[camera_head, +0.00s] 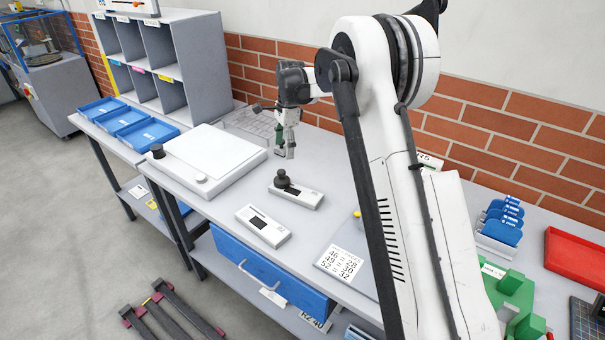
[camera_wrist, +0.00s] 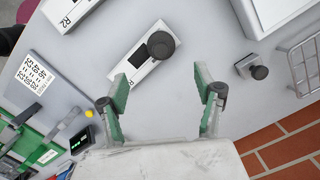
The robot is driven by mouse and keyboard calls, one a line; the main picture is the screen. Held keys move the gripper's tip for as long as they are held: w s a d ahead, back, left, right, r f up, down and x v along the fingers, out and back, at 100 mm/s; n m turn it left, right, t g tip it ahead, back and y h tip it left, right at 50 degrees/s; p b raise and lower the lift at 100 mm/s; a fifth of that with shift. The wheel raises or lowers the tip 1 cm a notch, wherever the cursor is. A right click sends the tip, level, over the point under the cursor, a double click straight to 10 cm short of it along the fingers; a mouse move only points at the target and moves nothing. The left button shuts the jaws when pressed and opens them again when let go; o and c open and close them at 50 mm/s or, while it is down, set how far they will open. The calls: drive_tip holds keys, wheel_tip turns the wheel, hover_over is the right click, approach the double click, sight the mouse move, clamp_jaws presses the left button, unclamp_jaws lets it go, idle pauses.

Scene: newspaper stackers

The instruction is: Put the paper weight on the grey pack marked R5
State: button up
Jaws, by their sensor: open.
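A black round-topped paper weight (camera_head: 283,179) stands on a light grey pack (camera_head: 307,199) with a dark window. In the wrist view the weight (camera_wrist: 160,46) covers part of that pack (camera_wrist: 122,80), whose label is hard to read. A second grey pack (camera_head: 263,226) lies nearer the front edge; its label reads R2 in the wrist view (camera_wrist: 65,14). I cannot make out an R5 mark on either pack. My gripper (camera_head: 290,152) is open and empty above the table, beyond the weight. Its green fingers are spread wide in the wrist view (camera_wrist: 161,85).
A white board (camera_head: 213,158) lies left of the packs. A small block with a dark knob (camera_wrist: 258,72) and a wire rack (camera_wrist: 303,60) are right in the wrist view. A number card (camera_head: 342,263) lies near the front edge. Blue trays (camera_head: 123,121) sit left; my arm hides the table's middle right.

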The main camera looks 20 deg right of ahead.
drive_tip(key=s+a+r+n+t, duration=0.1)
drive_tip(key=s+r+n+t, duration=0.2)
drive_tip(key=s+r+n, duration=1.1)
drive_tip(key=s+f+n+t+h, duration=0.1)
drive_tip(key=s+t, duration=0.3)
drive_tip(key=s, duration=2.8)
drive_tip(key=shift+a+n, duration=0.2)
drive_tip(key=shift+n, duration=0.5)
drive_tip(key=shift+w+r, duration=0.1)
drive_tip(key=shift+w, duration=0.05)
drive_tip(key=w+r+m+g, duration=0.1)
drive_tip(key=w+m, duration=0.3)
drive_tip(key=w, duration=0.7)
drive_tip(key=w+r+m+g, duration=0.2)
drive_tip(key=w+r+m, duration=0.1)
drive_tip(key=w, duration=0.8)
drive_tip(key=shift+r+m, duration=0.4)
drive_tip(key=shift+r, duration=0.15)
